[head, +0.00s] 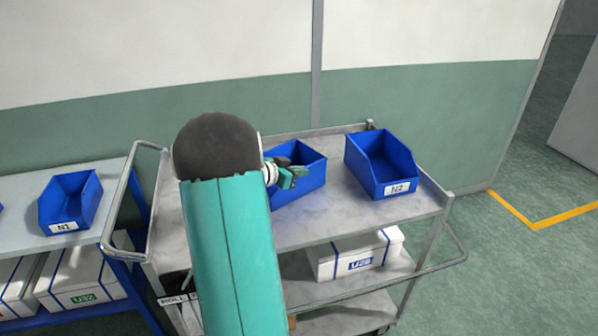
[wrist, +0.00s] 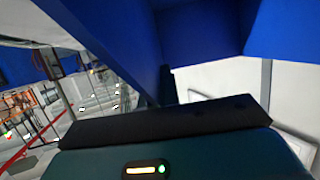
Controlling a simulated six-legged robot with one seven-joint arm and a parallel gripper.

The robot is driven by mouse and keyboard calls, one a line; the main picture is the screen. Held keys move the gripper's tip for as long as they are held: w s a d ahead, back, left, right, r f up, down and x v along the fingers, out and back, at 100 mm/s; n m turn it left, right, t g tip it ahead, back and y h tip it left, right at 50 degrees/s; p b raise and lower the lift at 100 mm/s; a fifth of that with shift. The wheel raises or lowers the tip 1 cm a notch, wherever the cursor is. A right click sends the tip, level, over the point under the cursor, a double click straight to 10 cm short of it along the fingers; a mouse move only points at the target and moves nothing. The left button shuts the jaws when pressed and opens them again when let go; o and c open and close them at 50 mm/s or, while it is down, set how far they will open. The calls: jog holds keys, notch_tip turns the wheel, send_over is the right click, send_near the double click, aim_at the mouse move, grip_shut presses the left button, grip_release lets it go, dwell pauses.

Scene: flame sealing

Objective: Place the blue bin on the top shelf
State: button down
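A blue bin (head: 306,184) is on the top shelf of the grey cart (head: 345,222), partly hidden behind my arm. A second blue bin, labelled N2 (head: 383,165), stands upright to its right on the same shelf. My gripper (head: 291,176) is at the partly hidden bin, its green fingers overlapping the bin's opening. I cannot tell whether they are closed on its wall. In the wrist view, blue bin walls (wrist: 205,35) fill the top, very close to the gripper. The fingertips are not clear there.
A blue bin labelled N1 (head: 70,202) stands on a bench (head: 22,208) at the left. A white box (head: 355,255) with blue straps is on the cart's lower shelf. The cart has raised handles at both ends. A wall is behind; open floor lies right.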

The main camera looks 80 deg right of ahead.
jog(key=shift+f, duration=0.15)
jog(key=c, duration=1.6)
grip_release()
jog(key=shift+c, duration=0.2)
jog(key=shift+w+r, duration=0.15)
jog(key=shift+r, duration=0.1)
jog(key=v, duration=1.1)
jog(key=shift+a, duration=0.35)
jog(key=shift+w+r, duration=0.1)
jog(key=shift+w, duration=0.1)
